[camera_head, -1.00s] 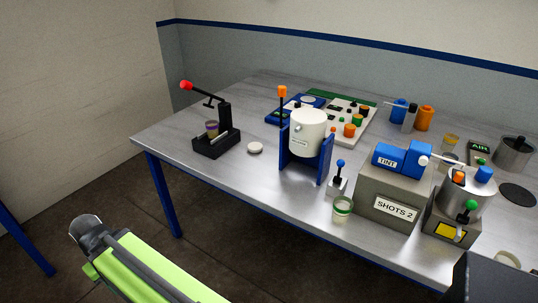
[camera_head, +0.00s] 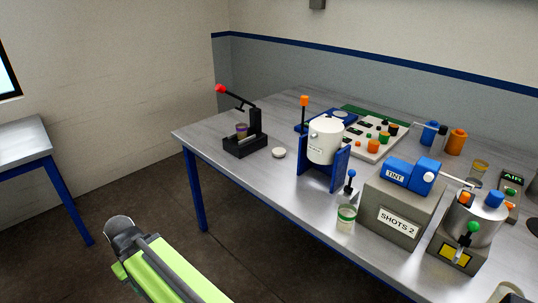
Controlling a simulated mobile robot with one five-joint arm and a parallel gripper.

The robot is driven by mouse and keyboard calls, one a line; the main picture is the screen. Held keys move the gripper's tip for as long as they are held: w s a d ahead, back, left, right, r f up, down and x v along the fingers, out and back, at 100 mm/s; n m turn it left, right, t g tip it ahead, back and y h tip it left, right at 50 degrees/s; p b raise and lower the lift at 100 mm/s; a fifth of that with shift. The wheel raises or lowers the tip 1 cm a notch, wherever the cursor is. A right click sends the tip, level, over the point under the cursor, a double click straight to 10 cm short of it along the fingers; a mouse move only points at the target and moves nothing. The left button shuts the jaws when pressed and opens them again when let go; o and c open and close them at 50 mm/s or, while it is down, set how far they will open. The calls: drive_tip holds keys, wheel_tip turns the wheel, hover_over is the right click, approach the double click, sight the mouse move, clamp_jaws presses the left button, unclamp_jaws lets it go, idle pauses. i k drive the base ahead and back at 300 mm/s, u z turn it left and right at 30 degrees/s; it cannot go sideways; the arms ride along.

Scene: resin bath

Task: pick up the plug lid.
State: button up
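A small pale round disc (camera_head: 279,152) lies flat on the grey metal table, right of the black lever press. It looks like the plug lid, though no label shows. My gripper (camera_head: 119,228) is at the lower left, at the end of my green arm. It is over the floor in the picture, well apart from the disc and the table. Its fingers are too dark and foreshortened to tell open from shut. Nothing is seen held in it.
The black press (camera_head: 246,146) with a red-knobbed lever holds a small cup (camera_head: 241,130). A white pot (camera_head: 325,140) in a blue stand is right of the disc. The SHOTS 2 box (camera_head: 398,222) is farther right. Another table (camera_head: 24,143) stands at left. Bare floor lies between.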

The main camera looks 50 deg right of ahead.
sight(277, 152)
drive_tip(key=u, duration=0.5)
drive_tip(key=i, duration=1)
drive_tip(key=z, duration=2.1)
drive_tip(key=k, duration=0.1)
drive_tip(key=u, duration=1.25)
drive_tip(key=i, duration=1.15)
drive_tip(key=u, duration=0.05)
